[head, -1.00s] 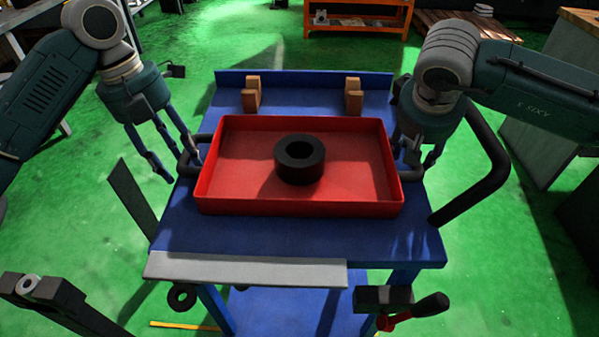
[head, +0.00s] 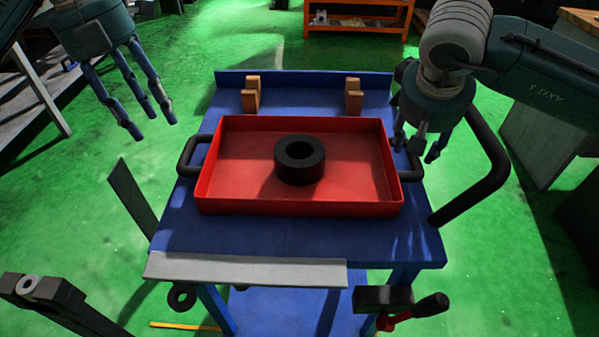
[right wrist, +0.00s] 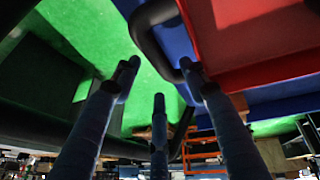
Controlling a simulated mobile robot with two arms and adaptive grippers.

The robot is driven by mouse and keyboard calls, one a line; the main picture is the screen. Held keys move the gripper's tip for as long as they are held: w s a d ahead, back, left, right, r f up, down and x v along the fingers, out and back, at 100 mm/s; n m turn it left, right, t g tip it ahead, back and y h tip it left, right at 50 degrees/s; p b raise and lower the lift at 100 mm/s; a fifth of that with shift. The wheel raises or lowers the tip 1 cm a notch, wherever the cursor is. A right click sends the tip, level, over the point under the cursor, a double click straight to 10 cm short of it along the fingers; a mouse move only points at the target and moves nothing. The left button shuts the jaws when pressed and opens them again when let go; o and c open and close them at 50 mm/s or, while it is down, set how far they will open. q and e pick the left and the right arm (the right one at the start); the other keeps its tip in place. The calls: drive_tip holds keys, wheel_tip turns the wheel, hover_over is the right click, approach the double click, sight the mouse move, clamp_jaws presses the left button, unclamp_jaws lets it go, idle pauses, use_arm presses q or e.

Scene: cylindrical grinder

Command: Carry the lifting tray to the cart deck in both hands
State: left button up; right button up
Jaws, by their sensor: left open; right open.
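The red lifting tray (head: 230,205) sits flat on the blue cart deck (head: 300,235). A black ring-shaped part (head: 299,160) stands inside it near the middle. The tray's left handle (head: 187,157) is bare. My left gripper (head: 150,125) is open and empty, up and to the left of that handle, apart from it. My right gripper (head: 422,148) is open just above the tray's right handle (head: 415,168), which it partly hides. The right wrist view shows its spread fingers (right wrist: 160,95), with the dark handle (right wrist: 165,75) and red tray (right wrist: 260,50) beyond them.
Two tan V-shaped blocks (head: 251,96) (head: 353,96) stand on the deck behind the tray. A black push bar (head: 485,185) rises at the cart's right. A grey plate (head: 245,270) lies along the front edge. An orange shelf (head: 358,20) stands far back.

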drive_tip(key=v, duration=0.8)
drive_tip(key=shift+s+r, duration=0.1)
